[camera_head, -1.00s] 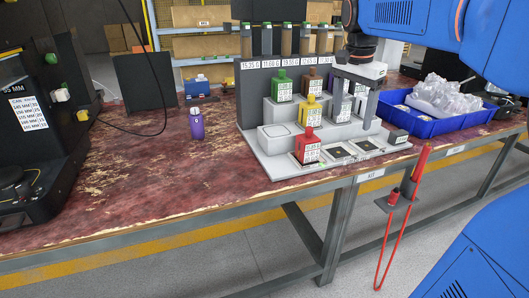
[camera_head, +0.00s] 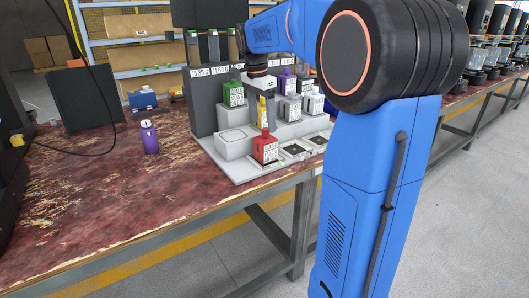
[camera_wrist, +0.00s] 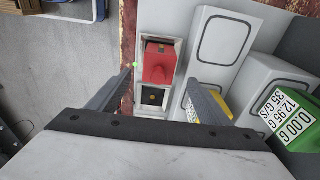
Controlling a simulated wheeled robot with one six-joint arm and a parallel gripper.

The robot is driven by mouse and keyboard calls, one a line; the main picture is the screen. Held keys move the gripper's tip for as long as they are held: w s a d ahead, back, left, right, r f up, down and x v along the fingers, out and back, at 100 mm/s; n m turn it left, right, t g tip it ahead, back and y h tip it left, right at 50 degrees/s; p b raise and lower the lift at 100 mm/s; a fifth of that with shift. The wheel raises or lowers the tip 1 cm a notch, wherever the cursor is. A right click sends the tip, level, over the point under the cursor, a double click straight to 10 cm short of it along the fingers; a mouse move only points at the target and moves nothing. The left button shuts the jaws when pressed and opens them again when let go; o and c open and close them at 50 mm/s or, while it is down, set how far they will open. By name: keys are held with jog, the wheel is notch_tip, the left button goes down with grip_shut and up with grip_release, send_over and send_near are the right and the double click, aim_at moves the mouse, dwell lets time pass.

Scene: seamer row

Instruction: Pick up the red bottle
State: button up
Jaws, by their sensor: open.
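The red bottle (camera_head: 265,147) stands upright in the front row of the stepped grey stand (camera_head: 237,142), with a white label on its front. In the wrist view the red bottle (camera_wrist: 159,64) is seen from above in a pale-rimmed square slot. My gripper (camera_wrist: 160,80) is open, and its two fingers show on either side of the bottle in that picture, with no contact visible. In the head view my gripper (camera_head: 261,108) hangs above the stand, just behind the red bottle, and partly hides the yellow bottle (camera_head: 262,112).
A green bottle (camera_head: 233,93), purple bottle (camera_head: 287,83) and white bottle (camera_head: 291,107) stand on higher steps. A dark slot (camera_wrist: 152,97) is beside the red one. A separate purple bottle (camera_head: 149,137) stands on the worn red table (camera_head: 105,185). The table is clear at the left front.

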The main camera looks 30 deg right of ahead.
aim_at(265, 135)
jog(key=shift+d+f, duration=0.2)
jog(key=shift+f, duration=1.35)
jog(key=shift+d+f, duration=0.2)
jog(key=shift+f, duration=1.3)
jog(key=shift+d+f, duration=0.2)
jog(key=shift+f, duration=1.35)
jog(key=c, duration=1.4)
jog(key=shift+o, duration=0.2)
jog(key=shift+r, duration=0.1)
